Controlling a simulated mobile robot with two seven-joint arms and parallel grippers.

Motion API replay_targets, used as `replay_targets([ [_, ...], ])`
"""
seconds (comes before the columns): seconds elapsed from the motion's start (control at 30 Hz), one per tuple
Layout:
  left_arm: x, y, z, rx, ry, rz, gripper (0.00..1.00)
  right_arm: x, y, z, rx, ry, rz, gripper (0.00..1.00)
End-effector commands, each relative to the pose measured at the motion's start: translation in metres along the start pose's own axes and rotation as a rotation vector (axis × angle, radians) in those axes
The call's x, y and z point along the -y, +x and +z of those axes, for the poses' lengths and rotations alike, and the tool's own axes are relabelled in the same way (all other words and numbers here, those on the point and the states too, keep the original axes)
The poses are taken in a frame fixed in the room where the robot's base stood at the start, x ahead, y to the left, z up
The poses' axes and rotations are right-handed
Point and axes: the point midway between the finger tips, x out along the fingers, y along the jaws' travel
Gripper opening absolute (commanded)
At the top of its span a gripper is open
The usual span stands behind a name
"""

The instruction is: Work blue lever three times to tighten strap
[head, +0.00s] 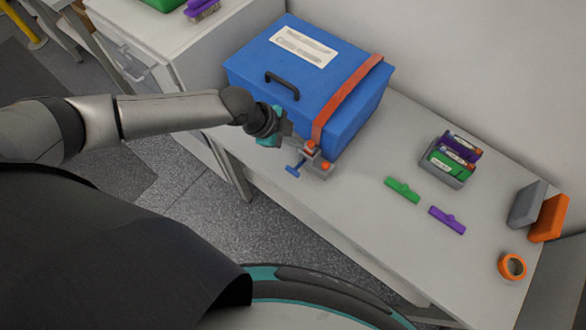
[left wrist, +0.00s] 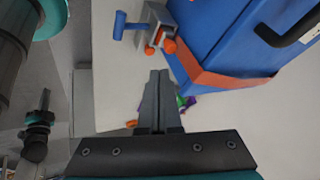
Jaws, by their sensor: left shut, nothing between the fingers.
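A blue lever (head: 294,169) with a T-shaped end sticks out from a grey ratchet block (head: 318,167) with orange knobs, at the front of the blue box. The lever also shows in the left wrist view (left wrist: 131,26), beside the ratchet (left wrist: 160,27). An orange strap (head: 350,92) runs over the box lid and down to the ratchet. My left gripper (head: 287,130) is shut and empty, just left of the ratchet and above the lever, near the box's front face. In the left wrist view its fingers (left wrist: 157,100) are together, apart from the lever.
The blue box (head: 262,55) with a black handle stands on the white bench (head: 345,205). To the right are a green clip (head: 402,189), a purple clip (head: 447,220), a grey holder (head: 446,173) and an orange tape roll (head: 512,266). The bench's front edge is close to the lever.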

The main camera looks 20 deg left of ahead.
Motion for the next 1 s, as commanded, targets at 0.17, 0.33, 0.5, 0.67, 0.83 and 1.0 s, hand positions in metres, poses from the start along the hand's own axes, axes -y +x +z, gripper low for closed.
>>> replay_targets([
  [0.17, -0.013, 0.019, 0.013, 0.001, -0.001, 0.002, 0.00, 0.001, 0.021, 0.002, 0.000, -0.001, -0.001, 0.00],
  [0.33, -0.026, 0.037, 0.026, 0.001, -0.002, 0.002, 0.00, 0.002, 0.040, 0.004, 0.000, -0.002, -0.001, 0.00],
  [0.5, -0.036, 0.050, 0.036, 0.000, -0.001, 0.001, 0.00, 0.003, 0.052, 0.005, 0.000, -0.003, -0.003, 0.00],
  [0.67, -0.039, 0.054, 0.039, 0.001, 0.000, 0.000, 0.00, 0.005, 0.056, 0.005, 0.000, -0.002, -0.006, 0.00],
  [0.83, -0.039, 0.053, 0.039, 0.000, 0.000, 0.000, 0.00, 0.007, 0.055, 0.004, -0.001, -0.002, -0.008, 0.00],
  [1.0, -0.039, 0.053, 0.039, 0.000, 0.000, 0.000, 0.00, 0.007, 0.055, 0.004, -0.001, -0.002, -0.008, 0.00],
])
